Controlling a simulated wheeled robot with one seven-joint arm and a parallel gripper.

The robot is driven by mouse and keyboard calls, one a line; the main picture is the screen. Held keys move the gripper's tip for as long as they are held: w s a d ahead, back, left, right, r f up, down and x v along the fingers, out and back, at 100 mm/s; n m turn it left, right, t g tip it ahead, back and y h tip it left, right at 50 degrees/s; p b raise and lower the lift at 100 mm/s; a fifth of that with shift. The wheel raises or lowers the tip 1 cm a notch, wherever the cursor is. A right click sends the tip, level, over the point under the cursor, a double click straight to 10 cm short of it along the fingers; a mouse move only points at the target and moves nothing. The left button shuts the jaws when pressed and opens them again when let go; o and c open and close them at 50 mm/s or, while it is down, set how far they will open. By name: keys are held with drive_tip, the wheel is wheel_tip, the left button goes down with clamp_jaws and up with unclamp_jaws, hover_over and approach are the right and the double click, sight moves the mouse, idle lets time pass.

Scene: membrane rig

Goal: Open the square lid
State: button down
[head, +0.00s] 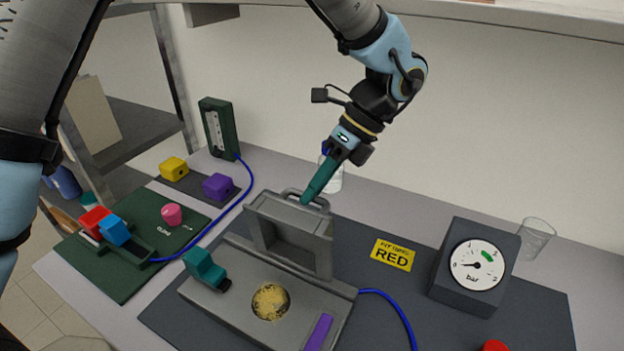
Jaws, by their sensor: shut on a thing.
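The square lid (262,218) is a grey frame with an opening in its middle, standing raised and nearly upright at the back of the grey rig base (218,302). A bar handle (322,203) is on the lid's upper edge. My gripper (308,198) reaches down from the upper right and is shut on this handle. The fingertips partly hide the handle. On the base, a round recess (270,302) with a yellow speckled surface is uncovered. A teal clamp (204,269) sits at the base's left and a purple lever (318,333) at its right.
A gauge box (463,270) and a clear glass (535,238) stand at the right. A yellow "RED" sign (393,254) lies on the dark mat. The green board (120,248) at left holds coloured parts. Blue tubes cross the table. A shelf edge (520,22) runs overhead.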

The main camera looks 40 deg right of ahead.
drive_tip(key=shift+w+d+f, duration=0.3)
drive_tip(key=shift+d+f, duration=0.15)
drive_tip(key=shift+d, duration=0.25)
drive_tip(key=c, duration=1)
unclamp_jaws()
drive_tip(key=shift+o, duration=0.8)
drive_tip(key=shift+w+d+f, duration=0.1)
drive_tip(key=shift+d, duration=0.1)
drive_tip(key=shift+a, duration=0.1)
drive_tip(key=shift+r, duration=0.2)
